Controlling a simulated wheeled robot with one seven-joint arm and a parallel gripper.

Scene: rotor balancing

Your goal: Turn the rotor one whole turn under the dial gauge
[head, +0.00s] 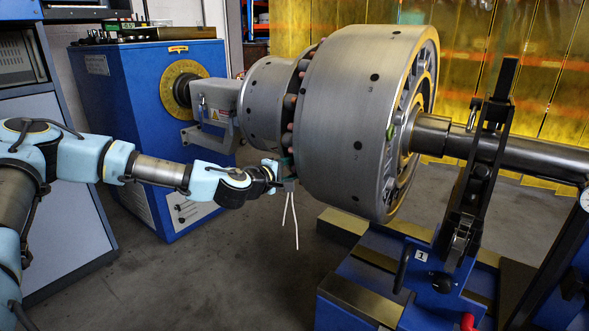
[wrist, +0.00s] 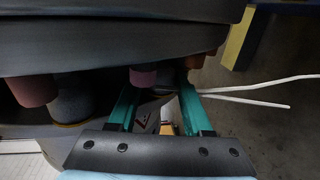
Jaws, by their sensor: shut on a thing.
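The rotor (head: 350,105) is a large grey steel drum lying on a horizontal shaft. A ring of reddish and grey pins (head: 290,110) lines its left side, by the coupling. My gripper (head: 276,178) is at the lower part of this ring. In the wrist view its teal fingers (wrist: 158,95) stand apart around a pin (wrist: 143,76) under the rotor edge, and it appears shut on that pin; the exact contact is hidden. Two thin white strands (head: 292,220) hang beside the fingers. The dial gauge (head: 585,198) is cut off at the right edge, so its reading cannot be told.
A blue headstock (head: 150,130) with a yellow graduated disc (head: 176,88) stands at the left. A blue pedestal (head: 380,275) and a black clamp bracket (head: 480,170) stand near the shaft (head: 540,155) at right. Bare floor (head: 250,270) lies below my arm.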

